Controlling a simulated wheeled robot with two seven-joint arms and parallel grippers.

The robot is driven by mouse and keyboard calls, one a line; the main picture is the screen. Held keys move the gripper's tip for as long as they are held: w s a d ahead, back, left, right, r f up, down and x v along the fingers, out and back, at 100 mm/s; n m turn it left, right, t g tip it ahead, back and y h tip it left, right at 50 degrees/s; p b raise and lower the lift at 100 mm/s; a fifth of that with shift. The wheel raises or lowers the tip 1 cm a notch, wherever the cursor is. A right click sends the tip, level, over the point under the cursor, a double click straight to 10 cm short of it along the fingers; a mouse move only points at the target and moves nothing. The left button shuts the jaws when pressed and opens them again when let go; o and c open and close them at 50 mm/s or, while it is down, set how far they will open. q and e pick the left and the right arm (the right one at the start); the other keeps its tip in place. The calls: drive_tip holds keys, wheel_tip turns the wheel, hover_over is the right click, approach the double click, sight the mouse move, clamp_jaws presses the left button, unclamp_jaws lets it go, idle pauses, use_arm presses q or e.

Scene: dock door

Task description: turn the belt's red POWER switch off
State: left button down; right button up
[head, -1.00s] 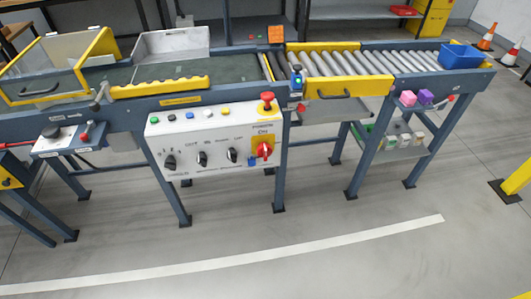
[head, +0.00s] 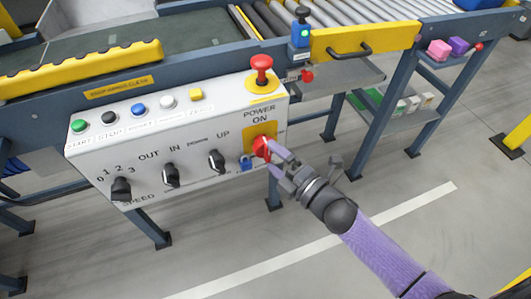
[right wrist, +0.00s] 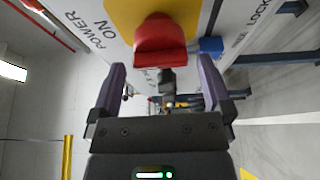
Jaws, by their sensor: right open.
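The red POWER switch (head: 262,147) sits on a yellow plate at the right end of the white control panel (head: 190,135), under the words POWER and ON. In the right wrist view the red switch handle (right wrist: 160,40) stands out from the panel, just beyond the fingertips and roughly centred between them. My right gripper (head: 272,158) is open, with its purple fingers close to the switch; whether they touch it I cannot tell. The same fingers show apart and empty in the right wrist view (right wrist: 160,85). My left gripper is not in view.
A red mushroom button (head: 262,65) rises above the switch on the panel's top. A small blue padlock-like piece (head: 246,163) hangs just left of the switch. Black knobs (head: 170,175) line the panel's lower part. A yellow bar with a handle (head: 362,42) lies right. Floor in front is clear.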

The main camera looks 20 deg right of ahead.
drive_tip(key=x, duration=0.2)
drive_tip(key=shift+w+a+b, duration=0.15)
drive_tip(key=shift+w+b, duration=0.1)
drive_tip(key=shift+b, duration=0.05)
drive_tip(key=c, duration=1.1)
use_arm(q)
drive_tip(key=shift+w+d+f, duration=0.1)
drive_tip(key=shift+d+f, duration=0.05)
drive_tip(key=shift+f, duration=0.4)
